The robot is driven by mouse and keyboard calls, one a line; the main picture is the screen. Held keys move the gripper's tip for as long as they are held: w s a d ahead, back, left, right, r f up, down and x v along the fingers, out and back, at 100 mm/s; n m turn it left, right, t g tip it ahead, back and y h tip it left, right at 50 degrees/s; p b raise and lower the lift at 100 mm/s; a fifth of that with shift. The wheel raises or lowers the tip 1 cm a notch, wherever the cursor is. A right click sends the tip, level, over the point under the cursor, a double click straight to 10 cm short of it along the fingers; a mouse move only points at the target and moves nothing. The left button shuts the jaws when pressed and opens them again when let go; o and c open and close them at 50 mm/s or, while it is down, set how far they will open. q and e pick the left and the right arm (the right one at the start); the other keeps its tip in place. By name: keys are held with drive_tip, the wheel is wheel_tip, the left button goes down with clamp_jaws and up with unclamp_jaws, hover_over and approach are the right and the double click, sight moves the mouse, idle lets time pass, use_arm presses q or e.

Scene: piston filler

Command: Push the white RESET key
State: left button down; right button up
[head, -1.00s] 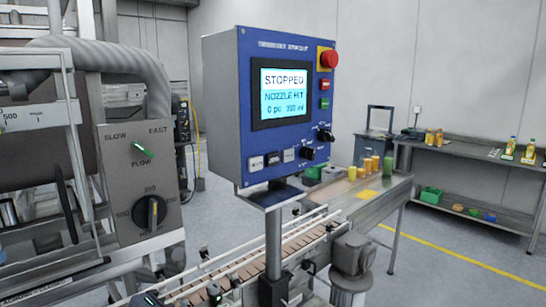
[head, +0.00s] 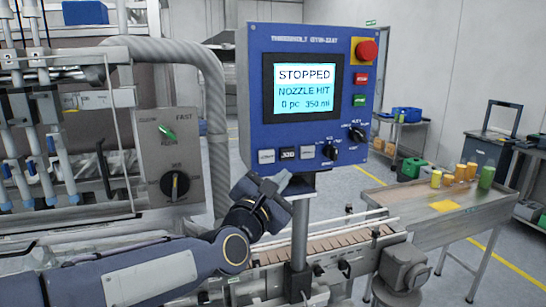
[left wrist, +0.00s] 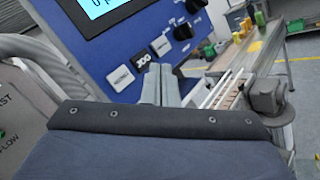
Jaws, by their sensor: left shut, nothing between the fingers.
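A blue control panel (head: 310,40) has a row of small keys along its lower edge. A white key (head: 266,156) is at the left, a black key (head: 287,153) in the middle, another white key (head: 307,152) at the right. Their lettering is too small for me to tell which is RESET. In the left wrist view the left white key (left wrist: 121,78) and black key (left wrist: 142,58) show clearly. My left gripper (head: 284,178) is shut and empty, just below the keys; its fingers (left wrist: 160,70) point toward the panel, apparently apart from it. My right gripper is out of view.
The screen (head: 305,88) reads STOPPED, NOZZLE HIT. Dark knobs (head: 329,152) sit right of the keys; a red emergency button (head: 367,49) is at the top right. A post (head: 299,235) and conveyor (head: 335,243) stand below; a grey machine box (head: 172,155) is left.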

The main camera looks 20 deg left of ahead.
sight(267, 157)
use_arm(q)
drive_tip(key=shift+a, duration=0.15)
drive_tip(key=w+a+b, duration=0.1)
drive_tip(key=w, duration=0.1)
drive_tip(key=w+a+b, duration=0.1)
drive_tip(key=w, duration=0.1)
drive_tip(key=w+a+b, duration=0.1)
drive_tip(key=w+b, duration=0.1)
drive_tip(key=shift+a+f, duration=0.4)
drive_tip(key=shift+w+a+r+b, duration=0.15)
drive_tip(key=shift+w+a+b, duration=0.25)
drive_tip(key=shift+b, duration=0.3)
drive_tip(key=shift+w+a+r, duration=0.1)
drive_tip(key=shift+w+r, duration=0.1)
drive_tip(key=shift+w, duration=0.05)
drive_tip(key=shift+b, duration=0.3)
idle(0.9)
